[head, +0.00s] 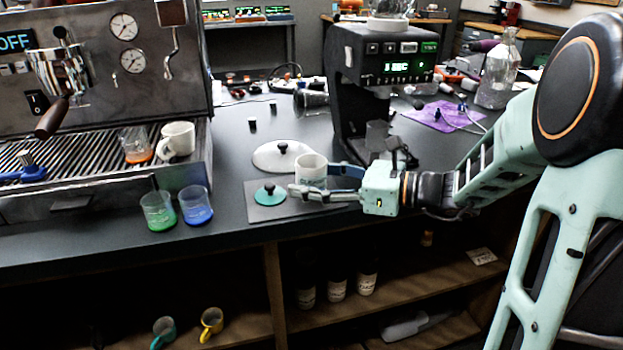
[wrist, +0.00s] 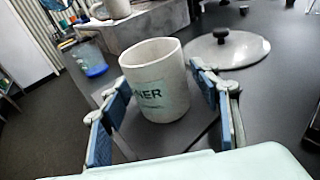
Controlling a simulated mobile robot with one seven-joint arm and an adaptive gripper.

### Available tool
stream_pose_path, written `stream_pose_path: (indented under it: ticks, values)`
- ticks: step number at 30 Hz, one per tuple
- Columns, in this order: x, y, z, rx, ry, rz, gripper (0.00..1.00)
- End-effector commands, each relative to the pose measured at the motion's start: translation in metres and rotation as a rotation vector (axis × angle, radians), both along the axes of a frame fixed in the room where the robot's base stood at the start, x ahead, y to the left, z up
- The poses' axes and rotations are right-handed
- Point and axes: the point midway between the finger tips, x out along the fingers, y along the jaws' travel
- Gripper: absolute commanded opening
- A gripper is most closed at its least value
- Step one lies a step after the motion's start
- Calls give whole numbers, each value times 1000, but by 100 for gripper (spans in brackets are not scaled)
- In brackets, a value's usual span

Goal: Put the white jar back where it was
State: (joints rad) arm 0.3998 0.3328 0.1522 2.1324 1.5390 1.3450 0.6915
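The white jar (head: 311,172) is upright and open-topped. In the wrist view the white jar (wrist: 157,80) shows a label ending in "NER". It is between the two fingers of my gripper (head: 326,183).
A white lid with a black knob (head: 283,155) lies behind the jar, and a teal lid (head: 269,195) lies to its left. Green (head: 158,211) and blue (head: 196,206) beakers stand further left by the espresso machine (head: 100,90). A black brewer (head: 375,90) stands behind my gripper.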

Motion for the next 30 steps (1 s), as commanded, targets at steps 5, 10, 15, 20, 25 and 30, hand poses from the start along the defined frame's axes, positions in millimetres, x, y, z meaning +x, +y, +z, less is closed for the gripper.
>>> stream_pose_path:
  ticks: [5,10,15,20,25,30]
  values:
    - [0,0,0,0,0,0,58]
    - [-1,-4,4,0,0,-2,58]
    - [-10,-30,10,1,0,-5,58]
    - [-23,-63,15,0,-1,-5,58]
    - [-35,-92,18,1,1,-4,58]
    - [-42,-107,20,0,1,-2,58]
